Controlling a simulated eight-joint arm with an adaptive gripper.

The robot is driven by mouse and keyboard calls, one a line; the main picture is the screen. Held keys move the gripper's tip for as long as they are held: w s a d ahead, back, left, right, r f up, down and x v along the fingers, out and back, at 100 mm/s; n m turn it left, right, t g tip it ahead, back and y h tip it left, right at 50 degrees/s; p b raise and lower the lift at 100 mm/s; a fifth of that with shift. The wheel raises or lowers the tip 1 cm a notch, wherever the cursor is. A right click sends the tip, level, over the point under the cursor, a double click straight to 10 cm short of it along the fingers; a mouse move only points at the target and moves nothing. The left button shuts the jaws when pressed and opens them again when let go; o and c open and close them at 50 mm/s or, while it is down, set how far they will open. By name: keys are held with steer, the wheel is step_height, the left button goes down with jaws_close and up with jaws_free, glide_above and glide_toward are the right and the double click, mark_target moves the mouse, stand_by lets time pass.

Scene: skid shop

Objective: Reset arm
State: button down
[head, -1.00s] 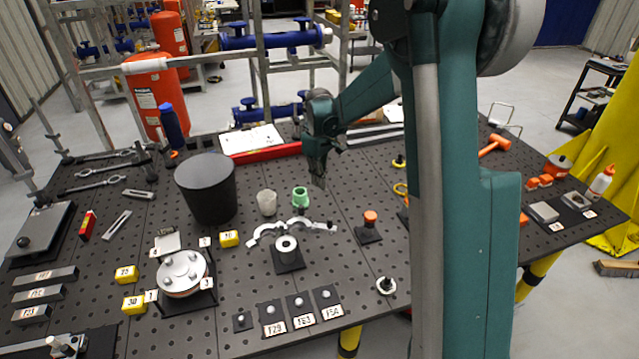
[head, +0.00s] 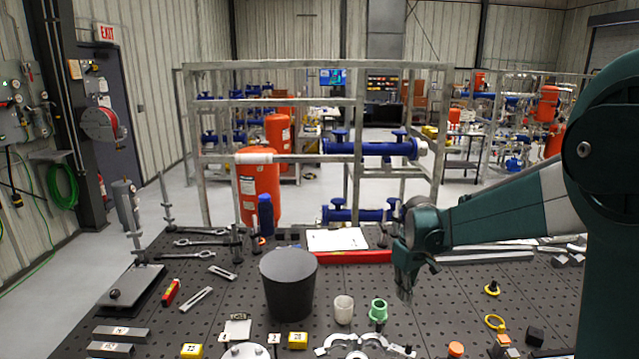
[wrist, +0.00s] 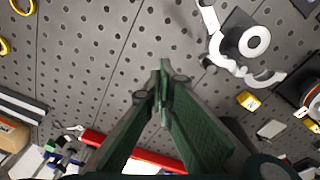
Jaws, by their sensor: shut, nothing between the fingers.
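My gripper (head: 404,290) hangs from my green arm above the perforated black table (head: 215,325), to the right of the black bucket-like container (head: 288,284). Its fingers point down and are shut with nothing between them. In the wrist view my gripper (wrist: 163,75) also shows with its fingertips together over bare table. The fingertips appear clear of the table.
A red level (head: 354,257) and a white sheet (head: 338,239) lie behind the gripper. A silver two-armed clamp (head: 360,345) is at the front. Wrenches (head: 200,242) lie at the back left. A pipe frame (head: 356,130) stands behind the table.

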steer(key=s+a+r+m+t+b, duration=0.1)
steer(key=s+a+r+t, duration=0.1)
steer(key=s+r, duration=0.55)
steer(key=s+a+f+m+t+b, duration=0.1)
steer(key=s+f+m+t+b, duration=0.1)
steer(key=s, duration=1.2)
steer(key=s+a+f+m+t+b, duration=0.1)
steer(key=s+f+m+t+b, duration=0.1)
steer(key=s, duration=1.1)
steer(key=shift+s+a+m, duration=0.2)
steer(key=shift+s+m, duration=0.1)
steer(key=shift+s, duration=0.1)
stand_by(4.1)
